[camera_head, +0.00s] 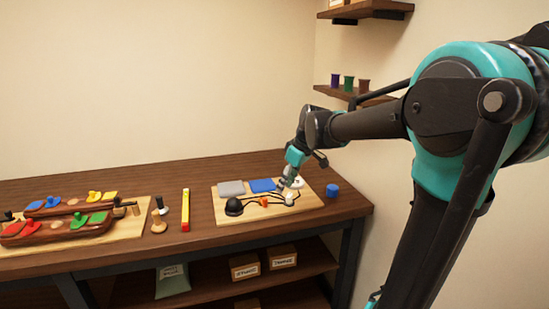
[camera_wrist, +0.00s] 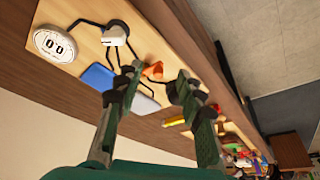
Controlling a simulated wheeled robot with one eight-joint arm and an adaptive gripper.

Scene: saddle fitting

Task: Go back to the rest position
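My gripper (camera_head: 291,180) is over the right part of a light wooden board on the bench in the head view. In the wrist view my gripper (camera_wrist: 157,80) has its two fingers apart, with nothing held between them. An orange piece (camera_wrist: 153,70) lies on the board beyond the fingertips; it also shows in the head view (camera_head: 264,202). A white gauge (camera_wrist: 55,44) with a dark display and a small white part (camera_wrist: 115,33) with black cables are on the board. The blue pad (camera_head: 262,185) and grey pad (camera_head: 231,188) lie at its back edge.
A black dome (camera_head: 234,206) sits at the board's front left. A blue cylinder (camera_head: 332,190) stands right of the board. Wall shelves (camera_head: 350,96) hang at the right.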

